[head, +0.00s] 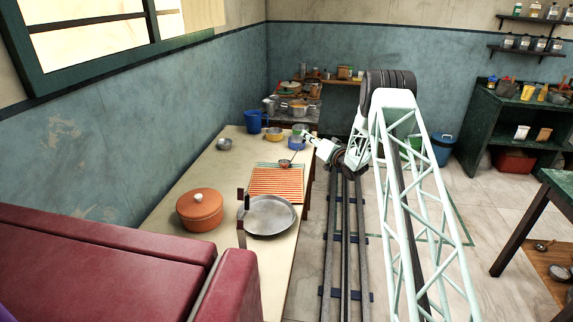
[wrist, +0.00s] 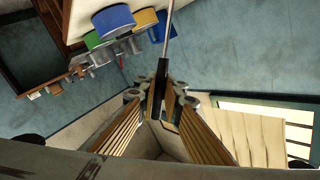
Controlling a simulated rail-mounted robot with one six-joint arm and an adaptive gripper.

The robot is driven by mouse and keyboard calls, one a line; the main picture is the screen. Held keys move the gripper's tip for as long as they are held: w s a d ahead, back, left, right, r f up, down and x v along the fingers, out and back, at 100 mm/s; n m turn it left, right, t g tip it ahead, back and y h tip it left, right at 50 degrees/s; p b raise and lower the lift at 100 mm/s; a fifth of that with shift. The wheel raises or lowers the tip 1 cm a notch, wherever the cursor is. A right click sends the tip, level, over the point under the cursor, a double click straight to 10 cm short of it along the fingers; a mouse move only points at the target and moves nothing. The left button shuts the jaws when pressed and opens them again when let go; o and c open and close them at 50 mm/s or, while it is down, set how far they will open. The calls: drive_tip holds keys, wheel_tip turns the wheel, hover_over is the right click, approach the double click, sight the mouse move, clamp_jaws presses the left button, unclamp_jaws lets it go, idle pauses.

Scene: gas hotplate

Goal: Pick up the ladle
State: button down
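The ladle has a thin metal rod and a dark handle. In the head view its small bowl (head: 285,163) shows at the far edge of the striped mat (head: 276,182), and its rod slants up right to my gripper (head: 308,142). I cannot tell whether the bowl touches the mat or is above it. In the wrist view the dark handle (wrist: 162,76) is between the two fingers of my gripper (wrist: 162,98), which look closed on it. The rod (wrist: 170,30) runs on past the top edge. The bowl is out of the wrist view.
On the light table (head: 168,222) are an orange lidded pot (head: 201,209), a steel pan (head: 269,215), a small metal bowl (head: 224,144) and a blue pitcher (head: 253,121). Blue (head: 297,143) and yellow (head: 274,134) pots stand close to my gripper. The table's left middle is clear.

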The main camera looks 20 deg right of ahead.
sight(309, 132)
drive_tip(key=shift+r, duration=0.15)
drive_tip(key=shift+r+p, duration=0.3)
drive_tip(key=shift+r, duration=0.45)
drive_tip(key=shift+s+d+r+p, duration=0.1)
drive_tip(key=shift+s+r+p, duration=0.1)
drive_tip(key=shift+r, duration=0.3)
drive_tip(key=shift+s+d+r+p, duration=0.1)
drive_tip(key=shift+r+p, duration=0.05)
drive_tip(key=shift+r, duration=0.3)
drive_tip(key=s+d+p, duration=0.1)
drive_tip(key=s+d, duration=0.1)
drive_tip(key=s, duration=0.5)
drive_tip(key=s+d+r+p, duration=0.1)
drive_tip(key=s+d, duration=0.2)
drive_tip(key=s, duration=0.4)
drive_tip(key=shift+d+r, duration=0.15)
drive_tip(key=shift+d, duration=0.1)
drive_tip(key=shift+s, duration=0.1)
drive_tip(key=shift+a, duration=0.1)
